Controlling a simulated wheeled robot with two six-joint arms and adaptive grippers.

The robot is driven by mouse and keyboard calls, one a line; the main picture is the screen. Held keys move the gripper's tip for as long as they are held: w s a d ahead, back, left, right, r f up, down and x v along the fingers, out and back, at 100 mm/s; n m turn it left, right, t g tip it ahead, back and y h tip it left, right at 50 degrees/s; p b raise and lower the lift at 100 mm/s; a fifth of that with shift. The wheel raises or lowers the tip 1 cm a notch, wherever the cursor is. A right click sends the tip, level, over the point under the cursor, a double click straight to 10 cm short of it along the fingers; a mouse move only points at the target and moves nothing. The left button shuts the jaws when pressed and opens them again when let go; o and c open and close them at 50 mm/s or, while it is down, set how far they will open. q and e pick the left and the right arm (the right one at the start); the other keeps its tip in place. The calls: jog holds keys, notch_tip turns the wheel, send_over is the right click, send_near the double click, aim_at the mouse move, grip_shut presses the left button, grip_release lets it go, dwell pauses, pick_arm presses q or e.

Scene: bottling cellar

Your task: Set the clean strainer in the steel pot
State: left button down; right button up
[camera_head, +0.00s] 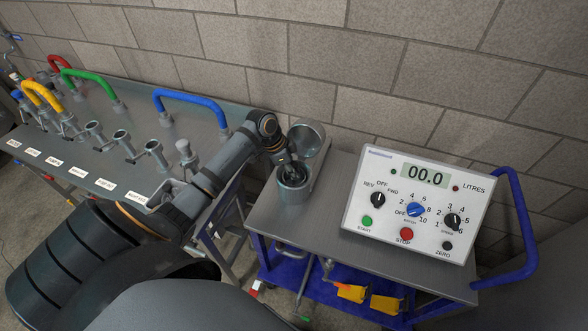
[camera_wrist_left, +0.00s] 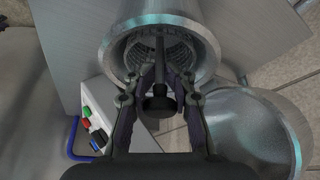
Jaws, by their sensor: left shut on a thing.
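In the left wrist view the pot's rim (camera_wrist_left: 103,55) surrounds a perforated metal strainer (camera_wrist_left: 187,48) with a dark upright stem and knob. My left gripper (camera_wrist_left: 158,82) is shut on the strainer's knob, right over the pot's mouth. The strainer's mesh shows inside the rim; whether it rests on the pot's bottom is hidden. In the head view my left gripper (camera_head: 287,162) reaches down at the pot. My right gripper is not in view.
A white control box (camera_head: 415,200) reading 00.0 stands on the cart (camera_head: 300,228), right of the pot. A bench (camera_head: 140,150) with coloured hoses and labelled valves is at left. A block wall is close behind. Yellow-handled items (camera_head: 352,292) hang below the cart top.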

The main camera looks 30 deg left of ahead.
pick_arm(q)
jog(key=shift+f, duration=0.1)
dwell(0.7)
jog(key=shift+f, duration=0.25)
dwell(0.3)
jog(key=c, duration=1.1)
grip_release()
jog(key=shift+c, duration=0.2)
jog(key=shift+o, duration=0.5)
jog(key=v, duration=1.2)
